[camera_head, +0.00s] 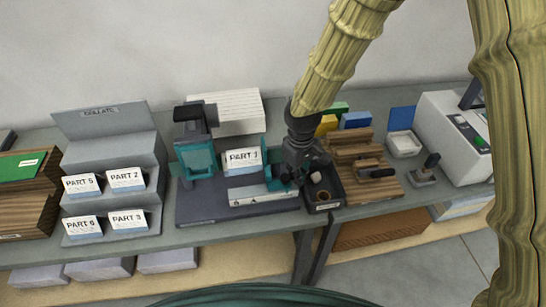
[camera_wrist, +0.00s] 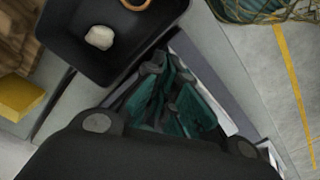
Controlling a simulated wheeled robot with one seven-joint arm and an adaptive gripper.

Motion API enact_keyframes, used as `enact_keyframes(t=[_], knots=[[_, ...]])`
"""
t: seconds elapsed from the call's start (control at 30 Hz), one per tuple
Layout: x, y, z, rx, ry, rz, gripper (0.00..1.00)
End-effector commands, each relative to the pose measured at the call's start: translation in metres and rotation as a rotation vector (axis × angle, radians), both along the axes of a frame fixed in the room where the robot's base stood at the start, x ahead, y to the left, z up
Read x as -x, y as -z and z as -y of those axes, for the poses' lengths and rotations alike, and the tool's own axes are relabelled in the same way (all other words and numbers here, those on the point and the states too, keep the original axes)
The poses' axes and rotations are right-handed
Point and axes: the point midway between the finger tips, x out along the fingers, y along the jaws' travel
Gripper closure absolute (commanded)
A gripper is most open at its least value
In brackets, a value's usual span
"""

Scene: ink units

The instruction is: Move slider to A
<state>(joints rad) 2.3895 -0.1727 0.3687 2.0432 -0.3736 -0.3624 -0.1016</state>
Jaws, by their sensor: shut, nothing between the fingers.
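A stamping unit with a teal frame (camera_head: 198,160) stands on a dark base (camera_head: 205,208) in the head view. A pale strip (camera_head: 250,196) with small letters runs along its front; one mark near the left end looks like an A. My gripper (camera_head: 292,182) is shut and low over the strip's right end, just left of a black tray. The slider cannot be told apart from the gripper there. In the wrist view my gripper (camera_wrist: 168,88) shows dark and teal parts close together. Whether they touch the slider cannot be told. A card marked PART 1 (camera_head: 242,161) sits behind the strip.
The black tray (camera_head: 323,207) holds a pale lump and a round ring; its wall is close to my gripper. A wooden rack (camera_head: 385,188) and a grey machine (camera_head: 452,137) stand farther right. A grey stepped holder (camera_head: 108,140) with several cards stands left.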

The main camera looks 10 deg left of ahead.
Motion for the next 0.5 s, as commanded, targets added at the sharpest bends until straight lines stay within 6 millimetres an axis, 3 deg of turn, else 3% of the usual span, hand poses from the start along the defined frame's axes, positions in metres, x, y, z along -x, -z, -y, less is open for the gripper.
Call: enact_keyframes(t=[0.5], knots=[[0.005,0.0,-0.015,0.0,0.0,0.0,1.0]])
